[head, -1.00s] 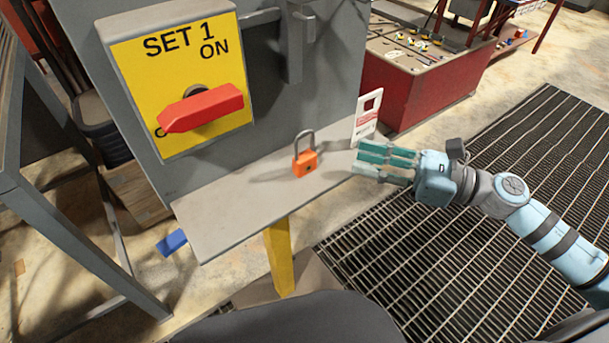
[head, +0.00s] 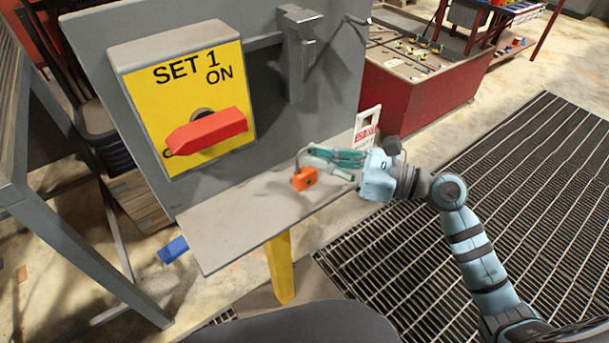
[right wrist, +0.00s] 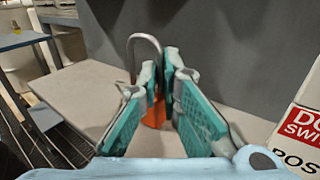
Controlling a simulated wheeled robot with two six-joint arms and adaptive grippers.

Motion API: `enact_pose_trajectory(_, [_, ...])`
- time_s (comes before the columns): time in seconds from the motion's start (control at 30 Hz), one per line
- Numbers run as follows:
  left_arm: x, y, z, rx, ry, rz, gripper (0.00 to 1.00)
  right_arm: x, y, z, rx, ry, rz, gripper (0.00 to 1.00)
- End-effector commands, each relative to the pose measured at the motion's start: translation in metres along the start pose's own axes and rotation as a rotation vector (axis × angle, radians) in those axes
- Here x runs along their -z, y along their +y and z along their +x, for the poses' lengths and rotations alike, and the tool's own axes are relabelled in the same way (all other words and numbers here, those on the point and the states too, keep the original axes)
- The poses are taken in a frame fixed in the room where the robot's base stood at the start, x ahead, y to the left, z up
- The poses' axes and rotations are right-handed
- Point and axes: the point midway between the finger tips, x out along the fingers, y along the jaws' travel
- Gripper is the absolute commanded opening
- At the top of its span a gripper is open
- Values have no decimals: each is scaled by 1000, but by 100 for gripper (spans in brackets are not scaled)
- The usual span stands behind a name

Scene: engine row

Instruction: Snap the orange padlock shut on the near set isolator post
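The orange padlock (head: 305,179) sits on the grey shelf (head: 225,222) below the SET 1 switch, its shackle up. In the right wrist view its orange body (right wrist: 155,113) shows between the tips of my right gripper (right wrist: 162,78), and its grey shackle rises behind the left finger. In the head view my right gripper (head: 318,161) reaches in from the right and partly covers the shackle. Whether the fingers press on the padlock cannot be made out. The red switch handle (head: 207,131) is on the yellow SET 1 plate (head: 150,93). My left gripper is not in view.
A grey bracket (head: 297,60) stands out from the panel right of the plate. A white sign with red print (head: 367,125) stands at the shelf's right end. A red cabinet (head: 405,105) is behind. Floor grating (head: 520,190) lies to the right.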

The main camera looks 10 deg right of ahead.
Motion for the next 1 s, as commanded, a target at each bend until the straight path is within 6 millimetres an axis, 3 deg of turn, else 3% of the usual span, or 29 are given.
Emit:
enact_pose_trajectory(0.4, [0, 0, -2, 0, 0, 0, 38, -4, 0, 0, -1, 0, -2, 0])
enact_pose_trajectory(0.8, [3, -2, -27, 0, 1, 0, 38, -94, 0, 0, -1, -1, -3, 0])
enact_pose_trajectory(1.0, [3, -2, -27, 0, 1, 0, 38, -101, 0, 0, 0, -1, 0, 0])
